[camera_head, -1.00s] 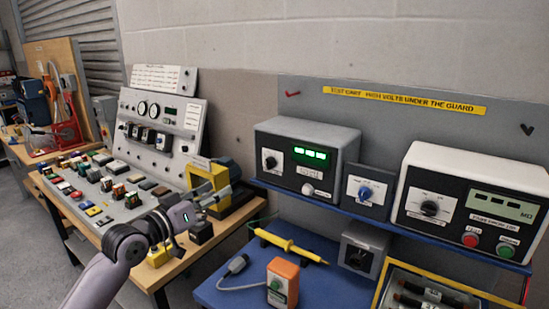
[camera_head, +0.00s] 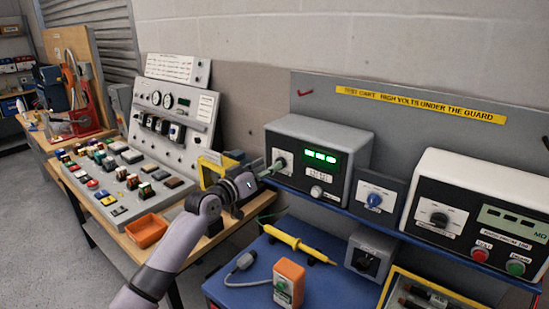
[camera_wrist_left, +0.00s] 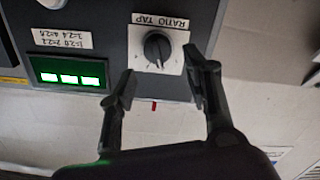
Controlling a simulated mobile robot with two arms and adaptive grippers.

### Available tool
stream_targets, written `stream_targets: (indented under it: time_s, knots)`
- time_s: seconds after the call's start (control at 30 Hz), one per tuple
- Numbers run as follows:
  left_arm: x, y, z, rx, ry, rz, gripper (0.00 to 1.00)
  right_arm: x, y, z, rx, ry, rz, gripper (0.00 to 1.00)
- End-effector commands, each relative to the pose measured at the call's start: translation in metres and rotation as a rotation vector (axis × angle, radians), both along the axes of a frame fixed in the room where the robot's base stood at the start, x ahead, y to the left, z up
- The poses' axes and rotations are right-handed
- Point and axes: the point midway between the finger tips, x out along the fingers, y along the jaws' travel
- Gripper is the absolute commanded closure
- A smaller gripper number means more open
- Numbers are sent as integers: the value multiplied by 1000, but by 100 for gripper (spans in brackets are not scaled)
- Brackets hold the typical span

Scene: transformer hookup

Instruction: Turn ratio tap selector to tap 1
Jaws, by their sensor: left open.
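The ratio tap selector is a black knob (camera_wrist_left: 157,48) on a white plate marked "RATIO TAP", upside down in the left wrist view. In the head view its plate (camera_head: 287,158) sits at the left of the front of a grey box (camera_head: 322,140) with a lit green display, partly hidden by my fingers. My left gripper (camera_head: 274,168) is in front of this plate. In the left wrist view the open fingers (camera_wrist_left: 158,76) are on either side of the knob's lower edge, with nothing between them. I cannot tell whether they touch it. My right gripper is not in view.
A blue knob panel (camera_head: 374,200) and a second meter box (camera_head: 470,222) stand right of the grey box. A yellow probe (camera_head: 297,243) and an orange button box (camera_head: 289,283) lie below on the blue cart. An orange bin (camera_head: 147,231) is on the wooden bench.

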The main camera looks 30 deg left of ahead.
Motion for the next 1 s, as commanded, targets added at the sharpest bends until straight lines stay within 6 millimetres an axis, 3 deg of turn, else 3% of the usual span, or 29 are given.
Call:
stream_targets:
  time_s: [0.1,0.23,0.63,1.0]
  knots:
    - [20,-2,3,-2,-1,0,55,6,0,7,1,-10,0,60]
    - [33,-3,1,-1,-1,-1,55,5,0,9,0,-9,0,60]
    - [39,-3,0,1,0,0,55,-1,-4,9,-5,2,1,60]
    - [39,-3,0,1,0,0,80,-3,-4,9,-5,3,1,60]
